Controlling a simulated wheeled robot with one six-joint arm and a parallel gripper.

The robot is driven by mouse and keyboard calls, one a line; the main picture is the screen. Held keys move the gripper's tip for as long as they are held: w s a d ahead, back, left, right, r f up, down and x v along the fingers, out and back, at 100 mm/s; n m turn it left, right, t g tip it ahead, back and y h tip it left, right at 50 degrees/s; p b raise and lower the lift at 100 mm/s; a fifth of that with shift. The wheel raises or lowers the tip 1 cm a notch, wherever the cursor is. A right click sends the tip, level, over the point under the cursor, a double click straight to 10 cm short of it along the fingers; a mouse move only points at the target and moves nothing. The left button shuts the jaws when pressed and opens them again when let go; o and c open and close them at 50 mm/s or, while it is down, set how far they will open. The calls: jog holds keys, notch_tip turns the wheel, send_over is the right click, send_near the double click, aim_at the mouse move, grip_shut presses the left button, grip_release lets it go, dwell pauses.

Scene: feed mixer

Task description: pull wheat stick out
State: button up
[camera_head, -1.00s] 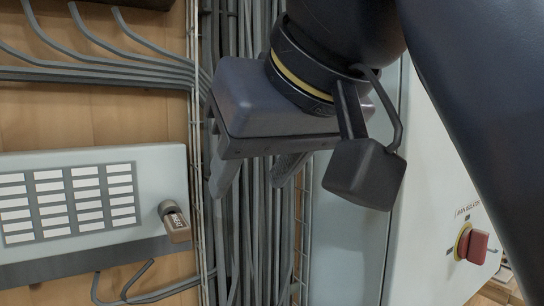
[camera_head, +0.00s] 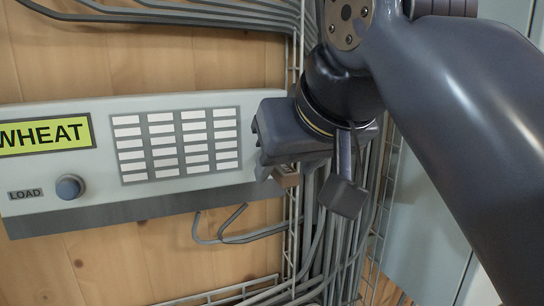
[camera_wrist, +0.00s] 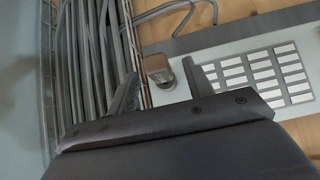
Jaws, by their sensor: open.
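The wheat stick is a small brownish-grey block at the right end of the pale panel (camera_head: 225,176). In the head view only a bit of the stick (camera_head: 287,179) shows below my gripper (camera_head: 270,168). In the wrist view the stick (camera_wrist: 159,71) appears in the gap between the two fingertips of my gripper (camera_wrist: 160,75). The fingers are apart and nothing is clamped; I cannot tell whether either touches the stick. The panel carries a yellow-green WHEAT label (camera_head: 45,135). Any lettering on the stick cannot be read now.
A round blue-grey LOAD button (camera_head: 69,187) sits on the panel's left part, beside a grid of white labels (camera_head: 180,145). A bundle of grey cables (camera_head: 335,235) and a wire tray run vertically just right of the panel. A pale cabinet (camera_head: 430,230) stands further right.

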grip_shut()
dwell(0.7)
